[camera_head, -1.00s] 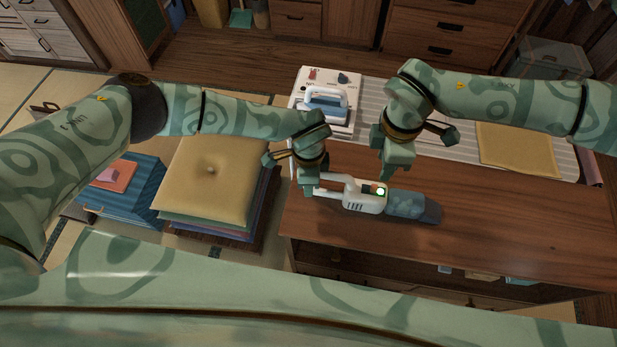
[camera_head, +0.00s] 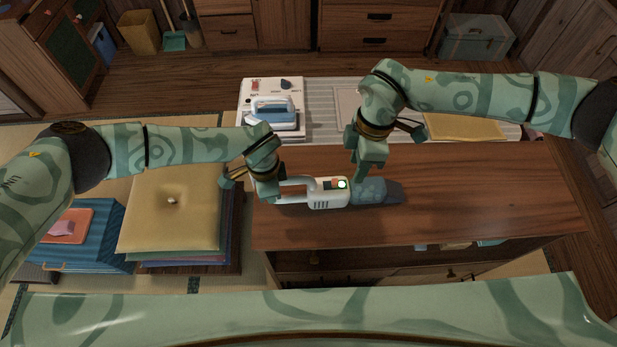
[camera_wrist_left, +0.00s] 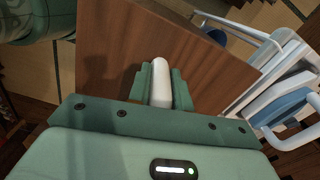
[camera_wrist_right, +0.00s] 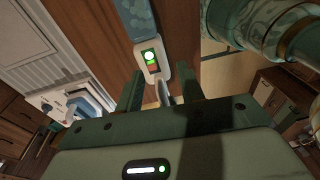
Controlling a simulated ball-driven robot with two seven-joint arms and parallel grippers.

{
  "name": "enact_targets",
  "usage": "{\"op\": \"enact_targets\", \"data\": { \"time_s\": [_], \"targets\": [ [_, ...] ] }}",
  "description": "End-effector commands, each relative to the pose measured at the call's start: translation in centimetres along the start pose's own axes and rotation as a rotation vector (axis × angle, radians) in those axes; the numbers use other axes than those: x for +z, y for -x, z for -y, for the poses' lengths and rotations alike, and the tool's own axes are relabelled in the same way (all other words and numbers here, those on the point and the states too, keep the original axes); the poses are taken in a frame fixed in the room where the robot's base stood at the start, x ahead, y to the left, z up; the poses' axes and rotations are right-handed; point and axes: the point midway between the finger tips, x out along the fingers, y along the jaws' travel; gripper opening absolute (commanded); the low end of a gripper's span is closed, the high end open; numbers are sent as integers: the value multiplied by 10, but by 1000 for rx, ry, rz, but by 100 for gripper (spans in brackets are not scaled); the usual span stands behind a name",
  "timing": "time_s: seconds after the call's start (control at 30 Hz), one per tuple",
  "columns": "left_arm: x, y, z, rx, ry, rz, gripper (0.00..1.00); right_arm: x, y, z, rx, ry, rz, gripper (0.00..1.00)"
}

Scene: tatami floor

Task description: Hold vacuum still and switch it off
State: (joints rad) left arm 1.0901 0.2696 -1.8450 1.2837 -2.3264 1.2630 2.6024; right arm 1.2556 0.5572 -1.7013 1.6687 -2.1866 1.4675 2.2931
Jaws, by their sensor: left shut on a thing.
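The handheld vacuum (camera_head: 322,198) lies on the wooden cabinet top (camera_head: 480,190), white with a blue-grey dust cup (camera_head: 372,192) pointing right. A lit green-white light (camera_head: 342,184) shows on its top; the right wrist view shows this light (camera_wrist_right: 150,57) with a red part (camera_wrist_right: 153,68) beside it. My left gripper (camera_head: 270,190) is shut on the vacuum's handle, whose white end (camera_wrist_left: 161,85) shows between the fingers. My right gripper (camera_head: 360,174) is open, pointing down over the vacuum near the light. The right wrist view shows its fingers (camera_wrist_right: 163,92) apart; I cannot tell whether they touch it.
A blue-and-white iron (camera_head: 272,113) on a white board stands behind the vacuum. A yellow cloth (camera_head: 463,127) lies at the back right. Stacked cushions (camera_head: 172,208) and a blue striped box (camera_head: 95,240) are at left. The cabinet top's right part is clear.

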Motion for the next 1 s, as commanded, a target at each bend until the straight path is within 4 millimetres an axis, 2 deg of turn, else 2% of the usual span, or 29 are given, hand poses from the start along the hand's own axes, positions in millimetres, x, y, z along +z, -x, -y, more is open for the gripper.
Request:
{"op": "enact_targets", "data": {
  "time_s": [0.03, 0.13, 0.2, 0.27, 0.37, 0.7, 0.83, 1.0],
  "targets": [
    [0, 0, 0, -1, 2, 1, 0, 12, 2, 0, -11, -33, -54, 38],
    [0, 0, 0, -1, 1, 1, 0, 24, 13, -6, 0, -46, -172, 38],
    [0, 0, 0, 0, 1, 1, 0, 20, 27, -14, 35, -10, -251, 38],
    [0, 0, 0, 0, 1, 0, 0, 10, 27, -16, 49, 37, -284, 38],
    [0, 0, 0, 0, 1, 0, 0, 6, 13, -16, 54, 57, -285, 38],
    [0, 0, 0, 0, 1, 0, 0, -15, -56, -19, 53, 57, -283, 38],
    [0, 0, 0, 0, 1, 0, 0, -20, -74, -21, 55, 56, -284, 38],
    [0, 0, 0, 0, 1, 0, 0, -22, -83, -22, 55, 57, -283, 38]
  ]
}}
